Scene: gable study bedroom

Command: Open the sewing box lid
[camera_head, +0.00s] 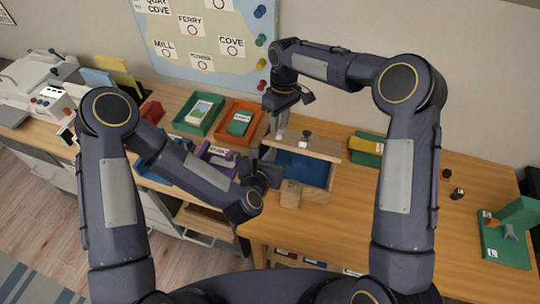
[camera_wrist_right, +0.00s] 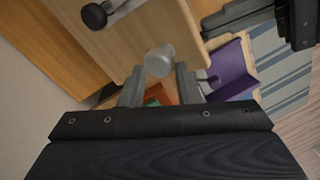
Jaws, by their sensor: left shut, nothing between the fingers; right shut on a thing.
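The sewing box (camera_head: 331,178) is wooden with a blue inside and stands on the desk at the centre. Its lid (camera_head: 318,149) is raised at the far side, so the blue inside shows; the exact angle is hard to tell. My right gripper (camera_head: 281,130) is over the lid's left part, shut on a pale grey knob, which shows between the fingers in the right wrist view (camera_wrist_right: 160,61). A second, dark-based knob (camera_head: 304,142) is on the lid to the right. My left gripper (camera_head: 268,174) is shut and empty by the box's left front side.
Small wooden blocks (camera_head: 290,194) lie at the box's front. A purple tray (camera_head: 216,158), orange tray (camera_head: 238,112) and green tray (camera_head: 199,114) lie left. A green and yellow container (camera_head: 366,150) is right of the box.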

